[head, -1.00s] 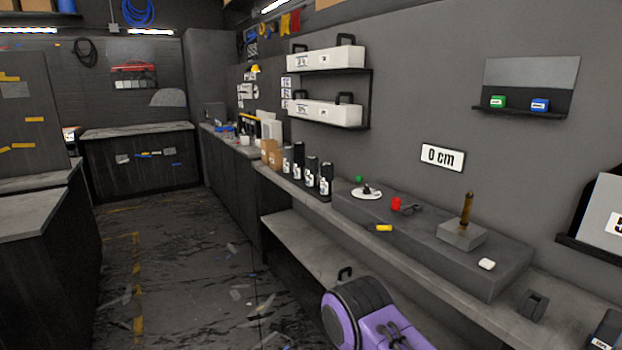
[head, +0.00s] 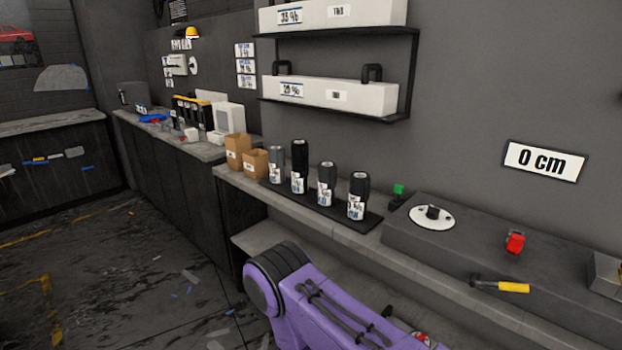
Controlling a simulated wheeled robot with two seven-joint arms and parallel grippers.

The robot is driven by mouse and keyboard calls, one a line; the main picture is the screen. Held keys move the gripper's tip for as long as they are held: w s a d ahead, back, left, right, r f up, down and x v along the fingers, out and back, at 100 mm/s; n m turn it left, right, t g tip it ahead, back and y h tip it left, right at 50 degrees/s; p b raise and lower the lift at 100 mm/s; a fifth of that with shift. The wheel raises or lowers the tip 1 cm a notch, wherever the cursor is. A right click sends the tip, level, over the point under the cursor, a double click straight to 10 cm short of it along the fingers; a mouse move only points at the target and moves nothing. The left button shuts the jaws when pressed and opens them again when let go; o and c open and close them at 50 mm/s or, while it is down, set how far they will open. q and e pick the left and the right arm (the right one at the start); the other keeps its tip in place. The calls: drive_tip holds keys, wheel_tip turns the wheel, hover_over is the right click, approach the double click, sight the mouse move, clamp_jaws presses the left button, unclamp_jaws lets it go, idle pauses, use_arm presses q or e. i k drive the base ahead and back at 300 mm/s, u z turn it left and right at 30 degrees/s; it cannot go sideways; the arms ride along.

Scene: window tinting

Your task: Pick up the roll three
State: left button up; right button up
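Several dark cylindrical rolls with white labels stand upright in a row on a black mat (head: 371,222) on the long bench. From left to right they include a greyish roll (head: 277,165), a taller black roll (head: 299,166), another dark roll (head: 326,184) and the rightmost roll (head: 358,196). The label print is too small to tell for sure which is roll three. A purple link of my own arm shows at the bottom centre, in front of the bench and below the rolls. Neither gripper is in view.
Two brown boxes (head: 237,150) stand left of the rolls. A shelf (head: 402,99) with white boxes hangs above.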

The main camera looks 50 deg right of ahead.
sight(360, 181)
drive_tip(key=i, duration=2.25)
drive_tip(key=z, duration=1.25)
